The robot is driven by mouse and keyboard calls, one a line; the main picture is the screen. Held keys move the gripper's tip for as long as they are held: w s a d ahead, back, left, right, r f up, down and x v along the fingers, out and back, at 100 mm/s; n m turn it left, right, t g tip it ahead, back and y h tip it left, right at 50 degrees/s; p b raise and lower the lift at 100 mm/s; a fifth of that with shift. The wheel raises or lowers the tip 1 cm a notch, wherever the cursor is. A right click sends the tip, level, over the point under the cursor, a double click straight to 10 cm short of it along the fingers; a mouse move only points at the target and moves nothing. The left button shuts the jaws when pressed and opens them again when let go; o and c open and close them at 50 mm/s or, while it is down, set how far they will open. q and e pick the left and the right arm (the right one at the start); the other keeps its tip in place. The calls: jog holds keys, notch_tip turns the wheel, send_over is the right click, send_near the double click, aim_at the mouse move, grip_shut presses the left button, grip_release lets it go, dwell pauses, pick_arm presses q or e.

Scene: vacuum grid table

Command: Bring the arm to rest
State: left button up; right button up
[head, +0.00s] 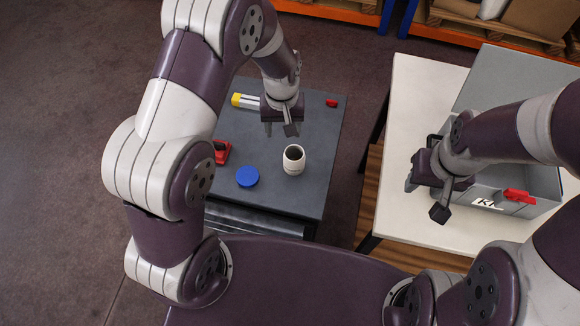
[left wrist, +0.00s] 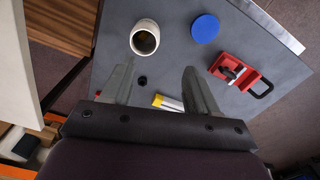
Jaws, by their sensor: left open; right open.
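My left gripper (head: 282,129) is open and empty above the grey table (head: 315,150). Its two fingers also show spread apart in the left wrist view (left wrist: 158,88), with nothing between them but the tabletop below. My right gripper (head: 424,198) is open at the right, over the white table (head: 400,130) and in front of the grey box (head: 535,185). It hides part of that box.
On the grey table are a white cup (head: 294,165), a blue disc (head: 247,177), a red clamp-like tool (head: 221,152), a yellow-and-white item (head: 245,101) and a small red piece (head: 332,103). A red part (head: 519,196) sits on the box's front. Shelves (head: 450,30) stand behind.

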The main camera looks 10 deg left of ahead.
dwell(0.5)
pick_arm(q)
jog(key=s+a+r+m, duration=0.1)
jog(key=s+a+r, duration=0.2)
jog(key=s+r, duration=0.2)
jog(key=s+a+r+m+t, duration=0.1)
jog(key=s+a+r, duration=0.2)
jog(key=s, duration=0.5)
jog(key=shift+s+r+m, duration=0.3)
jog(key=shift+r+m, duration=0.1)
jog(key=shift+r, duration=0.5)
jog(key=shift+w, duration=0.15)
